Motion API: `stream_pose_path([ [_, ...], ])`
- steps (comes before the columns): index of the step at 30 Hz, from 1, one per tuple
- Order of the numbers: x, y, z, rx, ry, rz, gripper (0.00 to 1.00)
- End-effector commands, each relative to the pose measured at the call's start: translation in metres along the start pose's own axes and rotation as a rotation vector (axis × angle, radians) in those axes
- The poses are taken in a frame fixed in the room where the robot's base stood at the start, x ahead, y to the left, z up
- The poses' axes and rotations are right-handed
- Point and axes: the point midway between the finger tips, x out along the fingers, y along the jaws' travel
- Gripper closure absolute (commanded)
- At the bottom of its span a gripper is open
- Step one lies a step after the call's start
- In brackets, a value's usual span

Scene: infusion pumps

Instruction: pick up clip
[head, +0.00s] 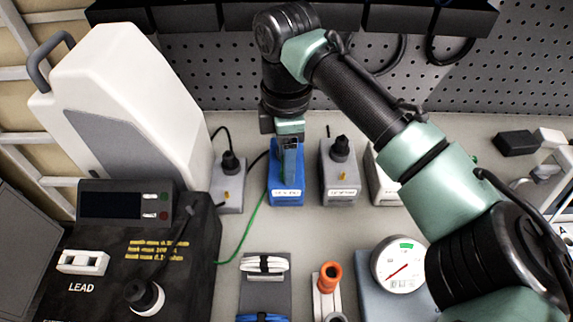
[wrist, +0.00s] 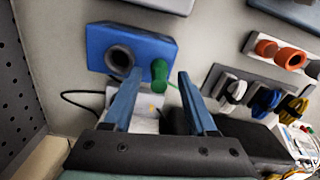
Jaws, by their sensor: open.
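A green clip-like piece (wrist: 159,72) stands on the blue block (wrist: 145,45), beside a dark round socket, in the wrist view. It lies between my two blue fingers as seen there, and I cannot tell whether they touch it. My gripper (wrist: 160,75) is open, its fingertips on either side of the green piece. In the head view my gripper (head: 291,158) points down over the blue block (head: 287,186) and hides the green piece. A thin green cable (head: 243,232) runs from near the block toward the front left.
A grey block with a black knob (head: 340,165) stands close right of the blue block, and another knobbed grey block (head: 230,180) at its left. Cable bundles (head: 264,264), an orange ring (head: 330,276) and a round gauge (head: 399,265) sit in front. A perforated panel (head: 230,80) stands behind.

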Motion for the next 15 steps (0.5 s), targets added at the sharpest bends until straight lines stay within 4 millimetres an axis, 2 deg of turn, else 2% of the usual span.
stream_pose_path([
  [8,0.0029,0.0003,-0.0002,0.000,0.000,0.002,0.45],
  [15,0.0026,0.0003,-0.0003,-0.001,0.000,0.002,0.88],
])
